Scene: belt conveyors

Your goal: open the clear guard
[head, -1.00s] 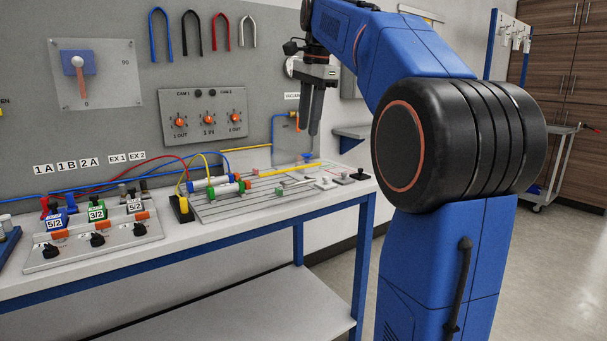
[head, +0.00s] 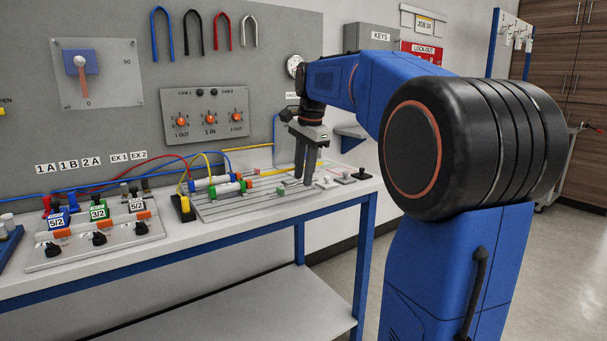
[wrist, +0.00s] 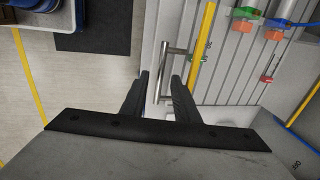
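The clear guard is hard to make out. A pale see-through pane (head: 284,152) stands at the right rear of the bench, partly behind my gripper. In the wrist view a metal bar handle (wrist: 165,72) stands beside a yellow strip (wrist: 203,45). My gripper (head: 304,180) points down over the right end of the slotted plate. In the wrist view its fingers (wrist: 161,78) are apart, with the handle between them and no clear contact. Whether the handle belongs to the pane is not clear.
Cylinders (head: 222,184) with hoses lie on the slotted plate (head: 235,207) left of my gripper. Small black-knobbed parts (head: 344,178) stand to its right. A valve panel (head: 95,242) is at the bench's left. The grey back panel (head: 120,125) rises behind.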

